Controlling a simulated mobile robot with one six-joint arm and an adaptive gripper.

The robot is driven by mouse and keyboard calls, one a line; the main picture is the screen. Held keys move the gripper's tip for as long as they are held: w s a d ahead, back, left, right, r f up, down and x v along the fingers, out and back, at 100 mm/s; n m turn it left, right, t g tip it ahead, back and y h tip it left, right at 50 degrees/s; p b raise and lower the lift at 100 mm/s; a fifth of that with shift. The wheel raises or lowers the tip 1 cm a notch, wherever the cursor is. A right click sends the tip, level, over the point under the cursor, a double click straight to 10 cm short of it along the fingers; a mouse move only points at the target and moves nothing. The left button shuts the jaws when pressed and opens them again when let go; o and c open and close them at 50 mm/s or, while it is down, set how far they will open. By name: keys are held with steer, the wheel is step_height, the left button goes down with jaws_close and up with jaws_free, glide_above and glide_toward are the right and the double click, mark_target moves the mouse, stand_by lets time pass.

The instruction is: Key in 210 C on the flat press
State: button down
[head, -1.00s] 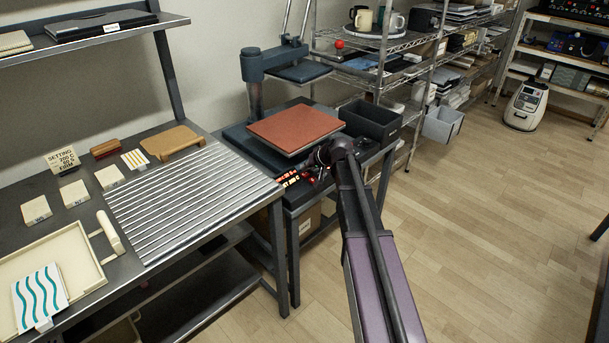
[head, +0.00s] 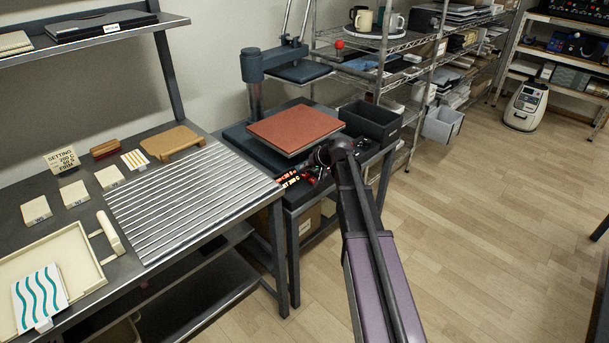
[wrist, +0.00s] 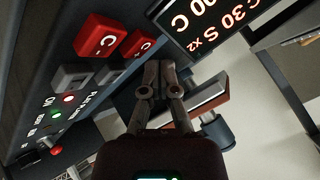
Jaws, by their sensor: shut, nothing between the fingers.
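The flat press (head: 254,88) stands on its bench with a red-brown pad (head: 295,130) in front of its raised upper plate. Its lit display (head: 288,181) is on the front edge and appears to read 200 C. The wrist view shows part of this display (wrist: 210,25), upside down, with "00 C" and "C 30 S x2". Beside it are a red C- button (wrist: 101,37) and a red C+ button (wrist: 138,44). My gripper (wrist: 162,68) is shut and empty, with its tips close by the C+ button. I cannot tell whether they touch it.
Grey buttons (wrist: 72,76) and small indicator lamps (wrist: 69,98) lie along the same panel. A black bin (head: 370,123) stands right of the pad. A setting card (head: 62,160) stands on the left table, its text too small to read surely.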

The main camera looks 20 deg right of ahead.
mark_target(305, 175)
steer(key=shift+f, duration=0.2)
steer(key=shift+f+b, duration=0.25)
steer(key=shift+b, duration=0.2)
steer(key=shift+f+b, duration=0.4)
steer(key=shift+b, duration=0.05)
stand_by(0.8)
steer(key=shift+r, duration=0.1)
stand_by(0.3)
steer(key=shift+r+p, duration=0.8)
steer(key=shift+p, duration=0.15)
step_height(305, 175, up, 5)
steer(key=p, duration=0.5)
steer(key=shift+f, duration=0.1)
stand_by(1.2)
